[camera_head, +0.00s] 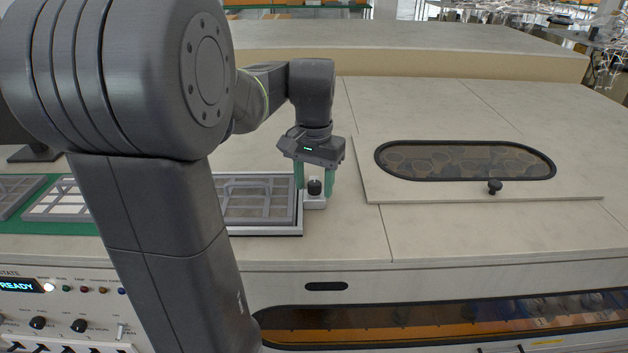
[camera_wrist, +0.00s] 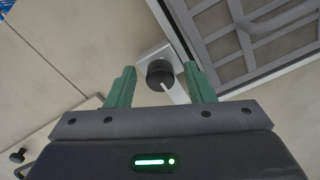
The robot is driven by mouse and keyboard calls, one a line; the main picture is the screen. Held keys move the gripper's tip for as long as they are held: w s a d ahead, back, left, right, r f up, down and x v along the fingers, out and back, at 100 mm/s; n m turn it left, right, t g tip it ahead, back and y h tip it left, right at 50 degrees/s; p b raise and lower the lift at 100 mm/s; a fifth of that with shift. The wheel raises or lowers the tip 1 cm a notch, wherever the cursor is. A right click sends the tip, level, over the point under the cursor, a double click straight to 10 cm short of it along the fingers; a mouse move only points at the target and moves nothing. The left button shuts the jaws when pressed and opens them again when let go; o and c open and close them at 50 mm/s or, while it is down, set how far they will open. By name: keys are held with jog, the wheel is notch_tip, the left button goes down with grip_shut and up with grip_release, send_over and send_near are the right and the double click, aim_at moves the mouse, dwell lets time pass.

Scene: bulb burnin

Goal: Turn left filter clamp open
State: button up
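The filter clamp is a black round knob (camera_head: 314,187) on a light metal bracket (camera_head: 315,202) at the right edge of the framed filter tray (camera_head: 258,215). In the wrist view the knob (camera_wrist: 160,74) carries a white pointer line slanting toward the lower right. My gripper (camera_head: 314,190) points down over the clamp with its green fingers open. In the wrist view my gripper (camera_wrist: 161,88) has one finger on each side of the knob, with a visible gap on the left and a smaller one on the right. The left part of the tray is hidden behind my arm.
A flat panel with an oval dark window (camera_head: 465,162) and a black knob (camera_head: 495,187) lies to the right. Green-based trays (camera_head: 60,200) are at the left. A control panel (camera_head: 70,315) is on the lower left front. The bench between tray and panel is clear.

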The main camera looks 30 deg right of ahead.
aim_at(314, 184)
notch_tip(314, 184, up, 14)
jog(key=b, duration=0.1)
dwell(0.5)
jog(key=shift+f, duration=0.2)
notch_tip(314, 184, down, 14)
jog(key=shift+r+p, duration=0.15)
jog(key=shift+p, duration=0.35)
dwell(0.5)
